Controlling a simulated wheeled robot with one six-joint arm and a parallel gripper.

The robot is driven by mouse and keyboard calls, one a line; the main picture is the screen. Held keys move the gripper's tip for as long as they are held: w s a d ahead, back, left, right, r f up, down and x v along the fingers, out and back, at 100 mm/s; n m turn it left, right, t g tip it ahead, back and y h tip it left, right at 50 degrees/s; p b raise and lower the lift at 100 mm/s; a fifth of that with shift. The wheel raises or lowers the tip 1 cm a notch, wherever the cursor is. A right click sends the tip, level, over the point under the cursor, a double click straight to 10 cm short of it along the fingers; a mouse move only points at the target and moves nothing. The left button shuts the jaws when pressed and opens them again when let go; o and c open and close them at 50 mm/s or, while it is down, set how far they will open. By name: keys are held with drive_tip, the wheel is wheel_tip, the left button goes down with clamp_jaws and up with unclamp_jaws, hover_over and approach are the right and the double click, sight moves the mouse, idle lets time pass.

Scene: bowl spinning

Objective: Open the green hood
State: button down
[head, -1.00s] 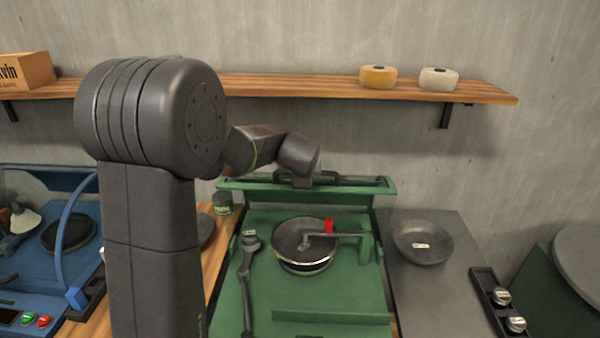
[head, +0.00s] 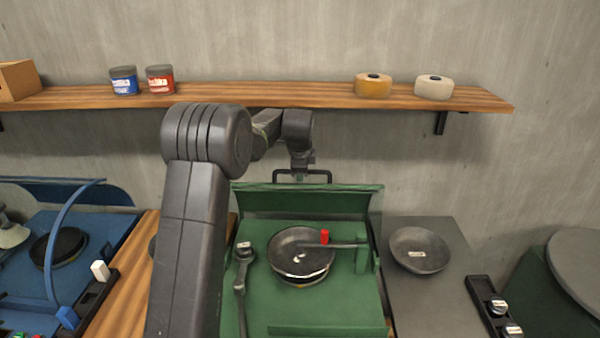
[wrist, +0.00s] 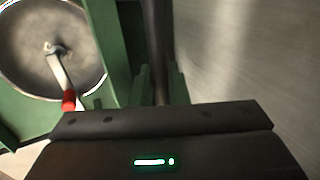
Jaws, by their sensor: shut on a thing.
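The green hood (head: 300,203) stands at the back of the green station (head: 350,315), its panel tilted and its top edge raised. A dark bar handle (head: 322,172) sticks up from its top edge. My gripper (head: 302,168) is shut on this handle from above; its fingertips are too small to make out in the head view. In the wrist view, the dark handle bar (wrist: 158,45) runs up from behind my gripper's dark body. The pan (head: 290,262) on the station also shows in the wrist view (wrist: 35,65).
A grey bowl (head: 420,250) rests on the grey counter to the right. A wooden shelf (head: 250,97) with jars and round containers runs along the wall above my gripper. A blue station (head: 75,255) stands left.

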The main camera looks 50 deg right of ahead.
drive_tip(key=shift+f, duration=0.15)
drive_tip(key=c, duration=1.5)
unclamp_jaws()
drive_tip(key=shift+w, duration=0.1)
drive_tip(key=b+v, duration=0.3)
drive_tip(key=v, duration=1.1)
drive_tip(key=shift+d, duration=0.1)
drive_tip(key=p+x, duration=0.3)
drive_tip(key=x, duration=1)
drive_tip(key=shift+w+f, duration=0.1)
drive_tip(key=shift+f, duration=0.25)
